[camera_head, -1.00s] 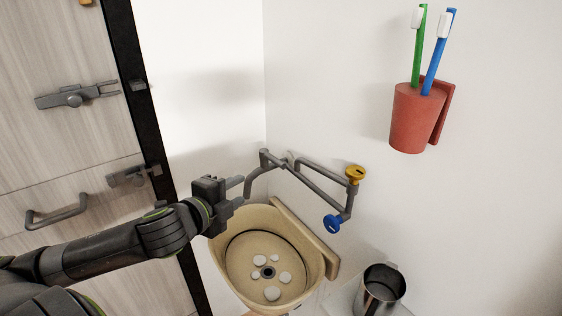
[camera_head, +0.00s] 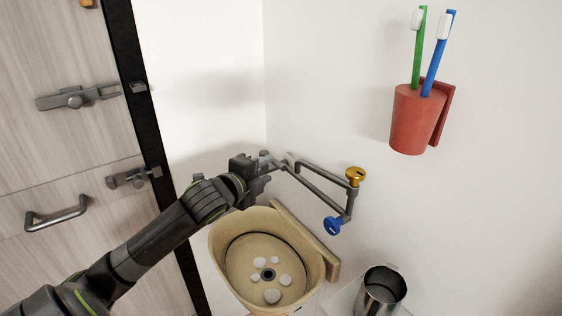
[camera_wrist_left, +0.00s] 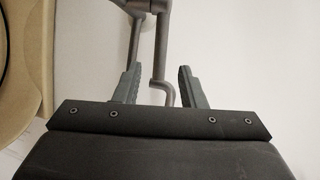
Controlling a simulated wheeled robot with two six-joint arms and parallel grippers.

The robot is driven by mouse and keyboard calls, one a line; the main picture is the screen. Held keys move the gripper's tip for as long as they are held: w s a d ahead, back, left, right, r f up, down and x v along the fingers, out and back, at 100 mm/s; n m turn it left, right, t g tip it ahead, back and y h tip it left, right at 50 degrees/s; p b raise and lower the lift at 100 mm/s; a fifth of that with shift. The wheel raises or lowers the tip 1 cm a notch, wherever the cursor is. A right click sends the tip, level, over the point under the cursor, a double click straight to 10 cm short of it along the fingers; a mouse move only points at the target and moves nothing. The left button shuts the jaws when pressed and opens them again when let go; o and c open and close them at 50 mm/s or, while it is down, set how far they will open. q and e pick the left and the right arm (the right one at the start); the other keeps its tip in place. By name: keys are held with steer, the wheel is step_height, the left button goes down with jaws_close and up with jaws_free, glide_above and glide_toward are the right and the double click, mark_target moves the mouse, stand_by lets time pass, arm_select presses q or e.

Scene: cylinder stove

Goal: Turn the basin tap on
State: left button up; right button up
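The tap is a grey pipe frame (camera_head: 322,193) on the white wall above the basin. It has a yellow knob (camera_head: 355,175) at the upper right and a blue knob (camera_head: 332,225) below it. My left gripper (camera_head: 266,170) is at the spout end of the pipes, left of both knobs, and partly hides the spout. In the left wrist view, the gripper's two fingers (camera_wrist_left: 158,75) are apart, with a bent grey pipe (camera_wrist_left: 160,50) showing between them and gaps on both sides. I cannot tell whether they touch it. My right gripper is not in view.
The beige basin (camera_head: 217,262) with white pebbles lies below the gripper. A metal cup (camera_head: 382,292) stands at the lower right. A red toothbrush holder (camera_head: 416,120) hangs on the wall. A wooden door with a handle (camera_head: 57,214) is at the left.

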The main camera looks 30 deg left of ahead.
mark_target(275, 165)
arm_select(q)
steer(key=p+x, duration=0.1)
steer(key=x, duration=0.7)
jaws_close()
steer(key=shift+f, duration=0.1)
